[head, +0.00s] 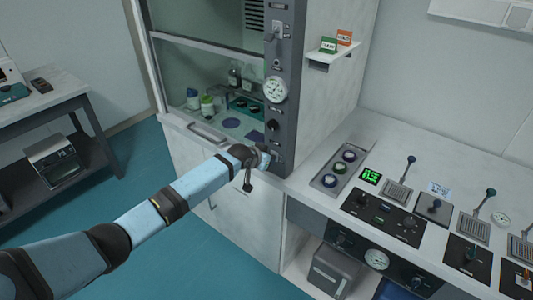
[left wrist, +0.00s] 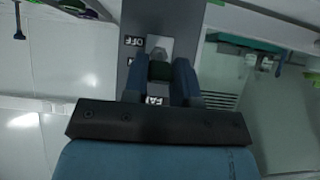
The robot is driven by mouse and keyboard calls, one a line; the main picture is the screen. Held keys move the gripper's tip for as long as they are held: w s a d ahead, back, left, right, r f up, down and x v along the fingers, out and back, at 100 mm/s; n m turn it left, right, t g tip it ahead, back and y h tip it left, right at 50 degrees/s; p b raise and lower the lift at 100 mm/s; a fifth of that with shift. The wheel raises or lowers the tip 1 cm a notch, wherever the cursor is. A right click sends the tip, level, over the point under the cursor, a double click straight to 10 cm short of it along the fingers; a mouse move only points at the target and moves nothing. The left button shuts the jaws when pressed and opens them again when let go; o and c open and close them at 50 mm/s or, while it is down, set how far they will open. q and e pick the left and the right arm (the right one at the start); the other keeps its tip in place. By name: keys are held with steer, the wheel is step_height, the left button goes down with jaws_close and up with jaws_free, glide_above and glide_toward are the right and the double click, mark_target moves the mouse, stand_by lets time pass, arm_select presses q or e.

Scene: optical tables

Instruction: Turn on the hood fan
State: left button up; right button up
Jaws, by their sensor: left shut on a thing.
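The fume hood (head: 195,65) stands at the upper middle of the head view, with a grey control post (head: 287,60) at its right front edge. My left gripper (head: 264,158) is at the low end of this post and hides most of the control there. In the left wrist view, my left gripper (left wrist: 163,80) has its two blue fingers shut on the fan switch (left wrist: 159,70), a dark knob in front of a pale plate. An OFF label (left wrist: 134,41) and a partly covered FAN label (left wrist: 154,100) sit beside it. My right gripper is not in view.
A dial gauge (head: 274,89) and other knobs are higher on the post. Bottles (head: 207,104) stand inside the hood. The bench (head: 410,155) at right carries a control panel (head: 382,214) and several levers. A side table (head: 60,100) is at left, with clear floor between.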

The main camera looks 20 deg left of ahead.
arm_select(q)
steer(key=shift+g, duration=0.3)
steer(key=o, duration=0.9)
steer(key=v, duration=1.4)
steer(key=shift+f, duration=0.1)
